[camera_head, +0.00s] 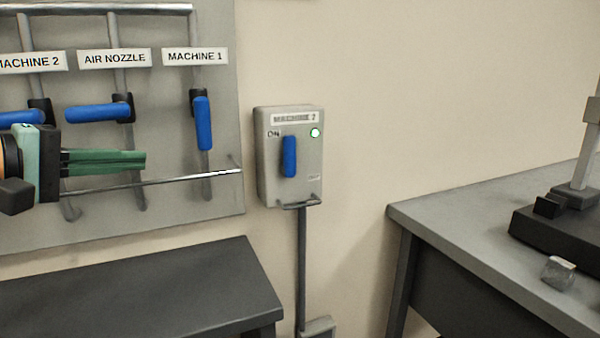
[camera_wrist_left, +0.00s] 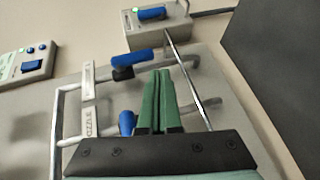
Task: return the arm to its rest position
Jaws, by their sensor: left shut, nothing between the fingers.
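My left gripper (camera_head: 145,160) comes in from the left in the head view. Its green fingers are together with nothing between them, in front of the grey valve panel (camera_head: 190,222). The fingers also show in the left wrist view (camera_wrist_left: 159,74), pointing up the picture toward the switch box. My right gripper is in neither view.
Blue valve handles on the panel are labelled MACHINE 2 (camera_head: 22,117), AIR NOZZLE (camera_head: 98,112) and MACHINE 1 (camera_head: 203,122). A thin metal rod (camera_head: 205,175) crosses below. A switch box (camera_head: 262,170), a dark table (camera_head: 150,290) and a grey bench (camera_head: 450,215) stand nearby.

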